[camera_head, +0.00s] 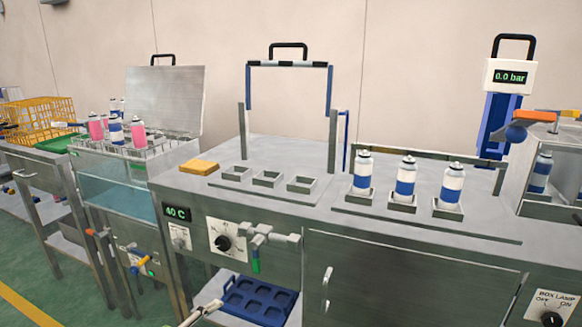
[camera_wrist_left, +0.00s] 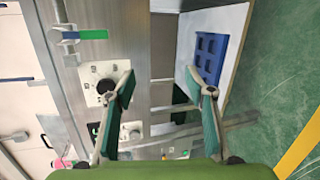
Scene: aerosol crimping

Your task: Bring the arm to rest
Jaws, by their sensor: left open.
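My left gripper (camera_wrist_left: 166,92) shows in the left wrist view with its two green-padded fingers spread wide apart. It is open, and nothing is between the fingertips. Beyond the fingers are the front panel of the bench with a round black knob (camera_wrist_left: 106,87) and a lower shelf with a blue tray (camera_wrist_left: 209,57). In the head view only a small pale part, probably of my left gripper, shows at the bottom edge, in front of the bench and low down near the shelf. My right gripper is in neither view.
The steel bench (camera_head: 310,208) carries three blue-and-white cans (camera_head: 405,176) in square holders, empty holders (camera_head: 267,179) and a yellow sponge-like block (camera_head: 199,167). A valve with handles (camera_head: 262,238) juts from its front. A water bath (camera_head: 112,172) with cans stands left. Green floor lies in front.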

